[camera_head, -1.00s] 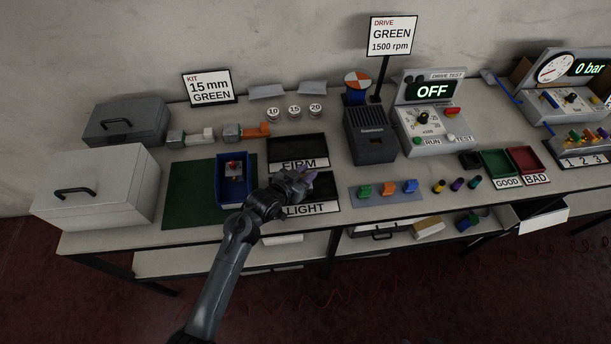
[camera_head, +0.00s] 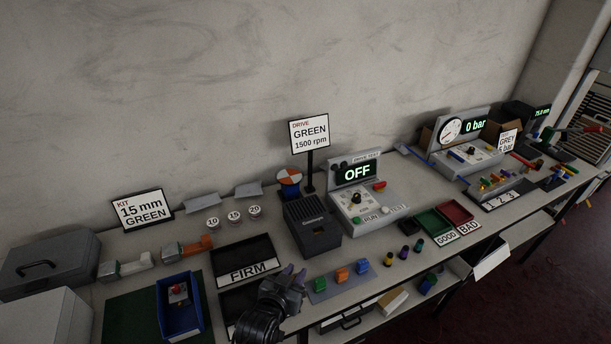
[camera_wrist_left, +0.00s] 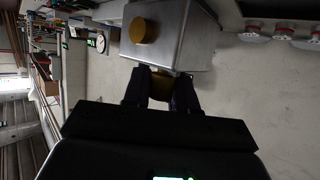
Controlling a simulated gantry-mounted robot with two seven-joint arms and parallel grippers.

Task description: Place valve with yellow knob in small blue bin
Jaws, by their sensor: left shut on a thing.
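In the left wrist view the valve, a grey metal block (camera_wrist_left: 180,42) with a round brass-yellow knob (camera_wrist_left: 143,30), is just beyond my fingertips. My left gripper (camera_wrist_left: 163,88) is shut on a yellowish part below the block. In the head view my left gripper (camera_head: 288,274) is over the front tray, right of the small blue bin; the valve cannot be made out there. The small blue bin (camera_head: 194,330) stands on a green mat (camera_head: 130,318) at the lower left. A grey piece with a red top (camera_head: 178,292) lies in it. My right gripper is not in view.
A black tray marked FIRM (camera_head: 240,256) lies between the bin and a dark box (camera_head: 314,235). Green, orange and blue blocks (camera_head: 341,275) stand right of my gripper. Grey cases (camera_head: 45,262) stand at the left. Orange-handled and white-handled pieces (camera_head: 188,246) lie behind the bin.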

